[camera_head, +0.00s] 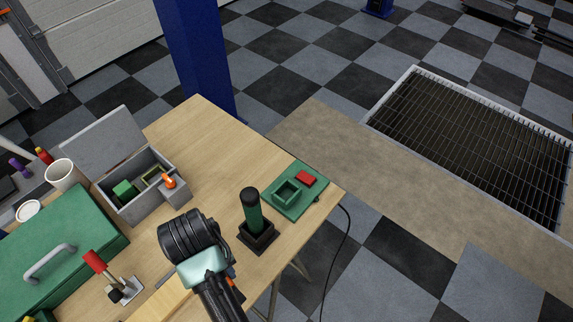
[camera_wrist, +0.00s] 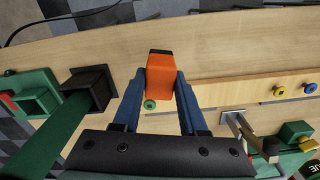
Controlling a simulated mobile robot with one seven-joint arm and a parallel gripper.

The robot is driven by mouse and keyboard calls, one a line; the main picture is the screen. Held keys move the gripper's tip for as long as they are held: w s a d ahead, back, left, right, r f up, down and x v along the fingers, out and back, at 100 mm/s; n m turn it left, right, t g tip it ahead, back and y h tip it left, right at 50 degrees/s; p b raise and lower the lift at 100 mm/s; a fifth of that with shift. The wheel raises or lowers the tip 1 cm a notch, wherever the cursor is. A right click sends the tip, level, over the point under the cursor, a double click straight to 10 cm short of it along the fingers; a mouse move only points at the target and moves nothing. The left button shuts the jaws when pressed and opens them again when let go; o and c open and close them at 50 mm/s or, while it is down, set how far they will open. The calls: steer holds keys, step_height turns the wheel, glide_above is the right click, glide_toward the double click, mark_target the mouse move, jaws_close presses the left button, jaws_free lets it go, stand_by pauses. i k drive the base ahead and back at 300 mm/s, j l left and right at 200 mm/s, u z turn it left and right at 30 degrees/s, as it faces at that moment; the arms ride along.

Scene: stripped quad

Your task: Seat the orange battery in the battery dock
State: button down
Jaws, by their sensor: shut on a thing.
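The orange battery (camera_wrist: 160,78), a block with a dark end, is between the blue fingers of my gripper (camera_wrist: 161,80) in the wrist view. My gripper is shut on it. In the head view my arm hides most of the gripper; a small orange patch (camera_head: 236,284) shows beside it. The battery dock appears to be the green plate (camera_head: 294,207) with a raised square socket (camera_head: 287,193) and a red block, near the table's right corner. The socket looks empty. It also shows at the left edge of the wrist view (camera_wrist: 36,97), apart from the battery.
A dark green cylinder (camera_head: 252,212) stands upright in a black square holder (camera_head: 257,241) between gripper and dock. A grey open bin (camera_head: 141,205), a green toolbox (camera_head: 60,250) and a red-handled clamp (camera_head: 97,262) are to the left. A cable hangs off the table's right side.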

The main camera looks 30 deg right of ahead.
mark_target(296, 186)
steer(key=l+u, duration=0.15)
steer(key=l, duration=0.35)
steer(key=k+l+u, duration=0.1)
steer(key=l, duration=0.35)
steer(key=k+l+u, duration=0.15)
steer(key=l, duration=0.3)
